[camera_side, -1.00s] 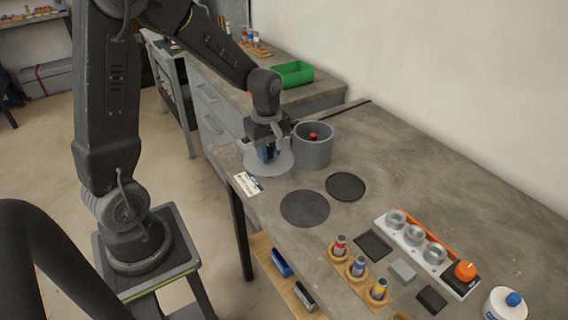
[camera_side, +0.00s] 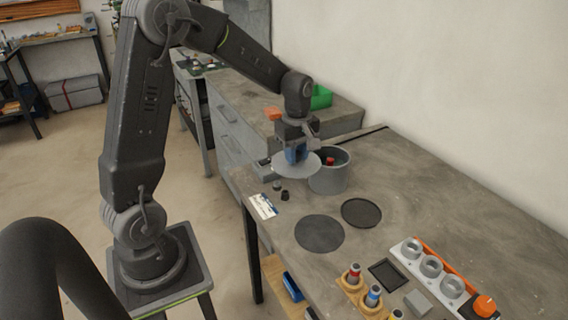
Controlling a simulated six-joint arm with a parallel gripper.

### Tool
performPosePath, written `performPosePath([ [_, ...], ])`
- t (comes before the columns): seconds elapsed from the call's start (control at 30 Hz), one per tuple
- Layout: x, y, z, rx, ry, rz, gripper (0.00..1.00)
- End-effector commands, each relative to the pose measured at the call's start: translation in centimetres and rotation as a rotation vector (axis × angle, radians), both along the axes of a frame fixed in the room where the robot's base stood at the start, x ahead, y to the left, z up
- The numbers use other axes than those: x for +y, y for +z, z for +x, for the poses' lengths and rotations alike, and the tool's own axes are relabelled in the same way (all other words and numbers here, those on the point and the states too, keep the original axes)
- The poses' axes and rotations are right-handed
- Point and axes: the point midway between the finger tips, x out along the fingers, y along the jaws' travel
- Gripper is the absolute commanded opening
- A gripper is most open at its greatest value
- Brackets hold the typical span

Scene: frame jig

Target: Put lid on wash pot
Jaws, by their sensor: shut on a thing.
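The grey round lid (camera_side: 283,170) is held roughly level by my gripper (camera_side: 296,157), which is shut on its top. The lid is raised above the bench, at the left of the wash pot and overlapping its near left rim in the picture. I cannot tell whether they touch. The wash pot (camera_side: 328,182) is a grey open cylinder standing upright on the bench. A small red-topped thing (camera_side: 330,161) shows inside it. The gripper's fingertips and the lid's handle are hard to make out.
Small dark pieces (camera_side: 284,195) and a white card (camera_side: 263,206) are on the bench by the lid. Two dark round pads (camera_side: 319,233) lie in front. Coloured bottles (camera_side: 373,296) and a rack of rings (camera_side: 431,266) stand at the lower right.

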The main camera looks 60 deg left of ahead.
Motion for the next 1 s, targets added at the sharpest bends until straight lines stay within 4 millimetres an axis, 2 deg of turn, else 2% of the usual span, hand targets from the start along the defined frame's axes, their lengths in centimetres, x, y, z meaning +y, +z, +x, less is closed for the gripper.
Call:
performPosePath([
  [0.03, 0.5, 0.3, 1.7, -0.002, -0.001, 0.001, 0.00],
  [0.2, 1.8, 1.2, 6.7, 0.000, -0.002, 0.000, 0.00],
  [0.4, 2.9, 1.9, 11.2, 0.001, -0.001, -0.001, 0.00],
  [0.5, 3.2, 2.2, 12.7, 0.000, -0.001, 0.000, 0.00],
  [0.77, 3.5, 2.2, 14.1, 0.002, 0.000, -0.001, 0.00],
  [1.0, 3.5, 0.3, 14.1, 0.002, 0.000, 0.000, 0.00],
])
